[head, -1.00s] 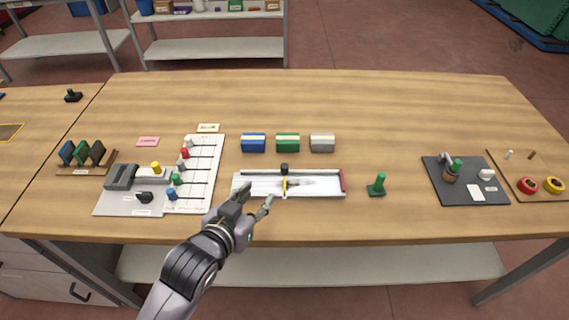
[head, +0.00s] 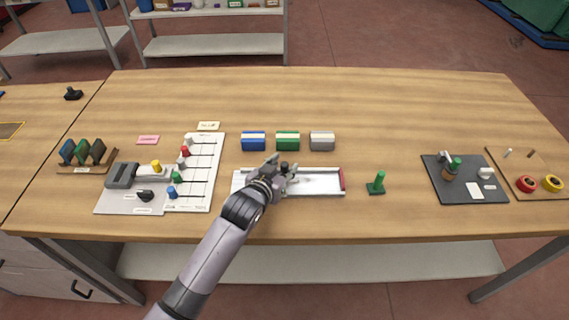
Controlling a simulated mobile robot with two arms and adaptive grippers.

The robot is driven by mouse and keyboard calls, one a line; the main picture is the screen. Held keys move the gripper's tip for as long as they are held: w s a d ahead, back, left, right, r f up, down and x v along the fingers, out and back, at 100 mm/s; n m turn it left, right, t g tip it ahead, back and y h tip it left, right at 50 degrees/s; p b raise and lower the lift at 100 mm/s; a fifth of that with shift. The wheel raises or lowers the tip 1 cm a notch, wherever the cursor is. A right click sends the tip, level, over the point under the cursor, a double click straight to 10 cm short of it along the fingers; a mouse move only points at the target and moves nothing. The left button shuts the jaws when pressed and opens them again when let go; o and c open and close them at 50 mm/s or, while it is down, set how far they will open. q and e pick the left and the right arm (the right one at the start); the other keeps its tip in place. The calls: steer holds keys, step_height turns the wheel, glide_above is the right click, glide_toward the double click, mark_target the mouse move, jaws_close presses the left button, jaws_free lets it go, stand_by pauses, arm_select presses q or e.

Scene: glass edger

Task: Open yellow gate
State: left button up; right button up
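The long white track (head: 318,188) lies near the front middle of the table, with a red end piece (head: 342,180) at its right. The yellow gate across the track is hidden behind my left gripper in the head view. Its black knob (head: 284,166) shows between the fingertips. My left gripper (head: 283,166) is over the left half of the track, with its fingers apart on either side of the knob. Whether they touch it I cannot tell. My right gripper is not in view.
Blue, green and grey blocks (head: 288,141) stand behind the track. A green peg on a base (head: 377,184) is to its right. A white panel with coloured knobs (head: 199,190) and a grey device (head: 122,176) are to its left. The table behind the blocks is clear.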

arm_select(q)
steer(key=shift+w+d+f, duration=0.25)
steer(key=shift+w, duration=0.35)
jaws_close()
stand_by(0.6)
